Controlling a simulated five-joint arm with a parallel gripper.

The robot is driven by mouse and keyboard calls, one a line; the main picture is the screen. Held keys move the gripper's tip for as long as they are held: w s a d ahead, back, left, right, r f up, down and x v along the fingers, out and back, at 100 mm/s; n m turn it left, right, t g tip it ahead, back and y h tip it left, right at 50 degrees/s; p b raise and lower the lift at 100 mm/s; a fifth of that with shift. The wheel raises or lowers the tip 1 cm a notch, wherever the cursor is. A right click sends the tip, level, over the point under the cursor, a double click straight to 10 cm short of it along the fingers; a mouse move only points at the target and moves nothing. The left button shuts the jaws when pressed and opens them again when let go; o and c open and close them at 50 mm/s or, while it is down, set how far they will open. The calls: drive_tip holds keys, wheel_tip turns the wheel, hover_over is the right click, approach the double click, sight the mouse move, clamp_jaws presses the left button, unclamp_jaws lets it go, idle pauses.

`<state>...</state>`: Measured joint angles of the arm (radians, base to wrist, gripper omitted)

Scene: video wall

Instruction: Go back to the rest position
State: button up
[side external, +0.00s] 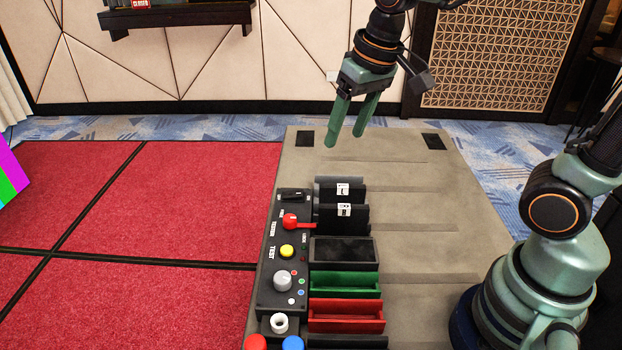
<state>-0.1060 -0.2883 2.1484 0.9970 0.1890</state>
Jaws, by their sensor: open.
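My gripper (350,124) hangs in the upper middle of the side external view, over the far end of the grey-beige table. Its two green fingers point down and are apart, with nothing between them. It is beyond the black control panel (268,268) and clear of it.
The table's right side (430,215) is clear.

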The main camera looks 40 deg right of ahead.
drive_tip(key=s+d+n+t, duration=0.1)
drive_tip(key=s+d+t, duration=0.1)
drive_tip(key=s, duration=0.4)
drive_tip(key=shift+d, duration=0.85)
